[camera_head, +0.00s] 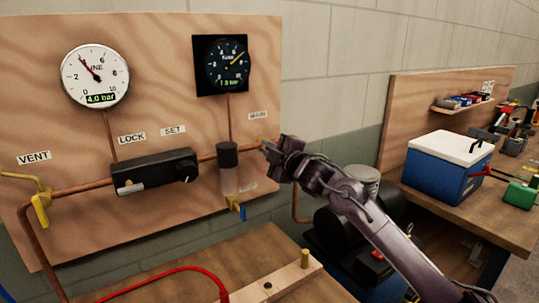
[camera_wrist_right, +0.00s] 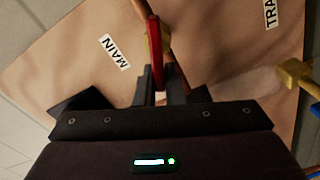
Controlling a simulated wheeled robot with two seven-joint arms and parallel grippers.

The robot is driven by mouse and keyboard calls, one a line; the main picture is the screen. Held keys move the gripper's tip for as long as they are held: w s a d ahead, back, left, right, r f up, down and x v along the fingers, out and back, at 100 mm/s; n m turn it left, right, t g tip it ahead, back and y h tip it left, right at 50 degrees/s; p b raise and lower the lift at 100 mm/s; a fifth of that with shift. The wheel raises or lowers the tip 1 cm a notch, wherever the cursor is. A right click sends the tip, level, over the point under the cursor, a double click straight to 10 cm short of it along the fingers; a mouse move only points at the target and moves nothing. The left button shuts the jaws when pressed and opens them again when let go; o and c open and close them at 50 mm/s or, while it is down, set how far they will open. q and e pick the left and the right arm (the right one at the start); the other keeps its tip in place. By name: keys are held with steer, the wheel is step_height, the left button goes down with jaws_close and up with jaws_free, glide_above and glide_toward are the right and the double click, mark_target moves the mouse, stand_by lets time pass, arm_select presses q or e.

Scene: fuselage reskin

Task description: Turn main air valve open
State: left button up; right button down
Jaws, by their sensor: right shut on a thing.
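The main air valve is at the right end of the copper pipe, below the MAIN label (camera_head: 259,116) on the wooden panel. In the head view my right gripper (camera_head: 268,148) covers most of it. In the right wrist view the valve's red handle (camera_wrist_right: 155,55) stands between the two fingers of my right gripper (camera_wrist_right: 158,92), which is shut on it. The brass valve body (camera_wrist_right: 165,45) shows just behind the handle, on the pipe. The MAIN label (camera_wrist_right: 114,52) is left of it there. My left gripper is not in view.
A white gauge (camera_head: 95,77) reads 4.0 bar and a black gauge (camera_head: 227,65) reads about 1.0 bar. A black regulator (camera_head: 155,173), a filter bowl (camera_head: 229,175) and a yellow vent valve (camera_head: 40,208) are left of my gripper. A blue cooler (camera_head: 447,165) stands on the right bench.

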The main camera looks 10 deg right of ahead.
steer(key=shift+a+f+n+b, duration=0.1)
steer(key=shift+f+n+b, duration=0.3)
steer(key=shift+n+b, duration=0.55)
steer(key=shift+f+n+b, duration=0.35)
steer(key=shift+n+b, duration=0.2)
steer(key=shift+n, duration=0.7)
steer(key=c, duration=1.5)
jaws_free()
steer(key=shift+s, duration=0.1)
steer(key=shift+r, duration=0.1)
steer(key=shift+b+v, duration=1.05)
steer(key=shift+v, duration=2.85)
